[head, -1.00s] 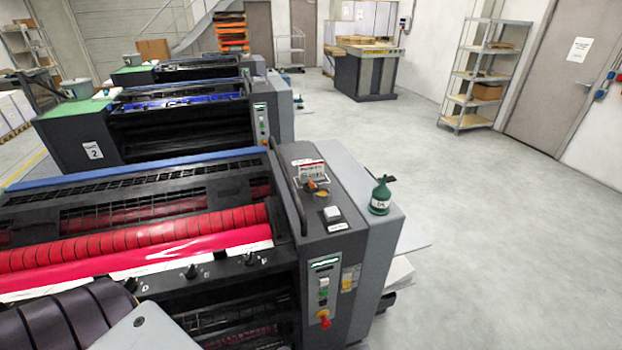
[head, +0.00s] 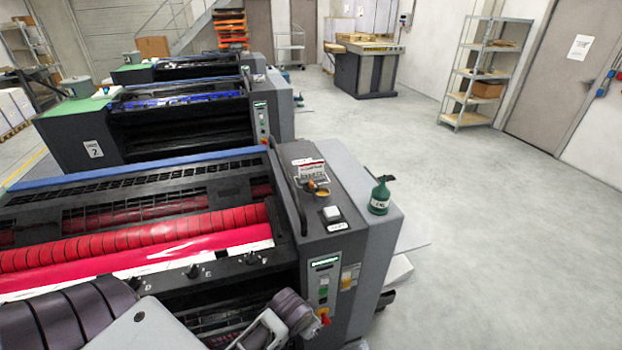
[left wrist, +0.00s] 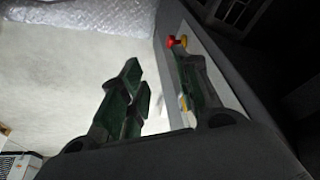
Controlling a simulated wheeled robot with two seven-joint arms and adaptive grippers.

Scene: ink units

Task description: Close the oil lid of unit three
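The nearest printing unit (head: 345,255) fills the lower left of the head view; its number does not show. On its grey top is a small round oil port (head: 321,193) with an orange lid (head: 315,184) beside it, seemingly raised. My left gripper (head: 262,330) is low in front of this unit, below and left of the port, partly cut off by the frame edge. In the left wrist view its two green-padded fingers (left wrist: 160,92) stand apart with nothing held. A red and yellow knob (left wrist: 177,42) shows beyond them.
Unit 2 (head: 190,125) is behind. The floor (head: 500,250) at right is clear.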

